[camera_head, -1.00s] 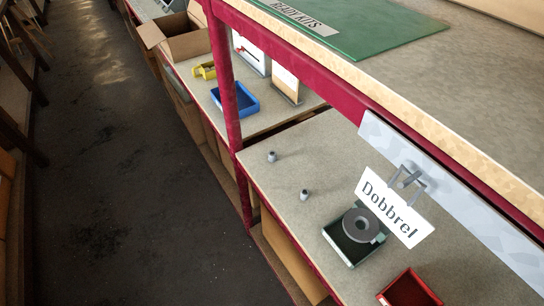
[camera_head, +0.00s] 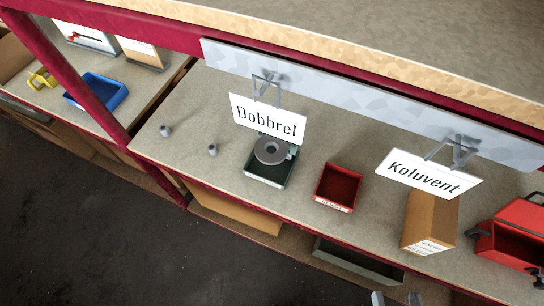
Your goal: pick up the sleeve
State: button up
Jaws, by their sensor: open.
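Two small grey cylindrical pieces stand on the shelf's left part in the head view: one piece (camera_head: 165,131) farther left and the other piece (camera_head: 212,149) right of it. Either could be the sleeve; they are too small to tell apart. A grey ring-shaped part (camera_head: 271,151) sits in a dark green tray (camera_head: 268,182) under the "Dobbrel" sign. The tips of my gripper (camera_head: 396,299) just show at the bottom edge, apart and with nothing seen between them. It is far to the right of the small pieces and in front of the shelf.
A red bin (camera_head: 338,187), a cardboard box (camera_head: 430,223) under the "Koluvent" sign (camera_head: 430,176), and a red toolbox (camera_head: 512,232) stand along the shelf. The signs hang from a grey rail (camera_head: 340,88). A red post (camera_head: 85,85) stands left. Shelf around the small pieces is clear.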

aim_at(165, 131)
jog(key=u, duration=0.35)
jog(key=j+u, duration=0.25)
jog(key=u, duration=0.15)
jog(key=i+j+u, duration=0.15)
jog(key=u, duration=0.25)
jog(key=i+j+u, duration=0.15)
jog(key=u, duration=0.3)
jog(key=i+j, duration=0.25)
jog(key=i, duration=0.5)
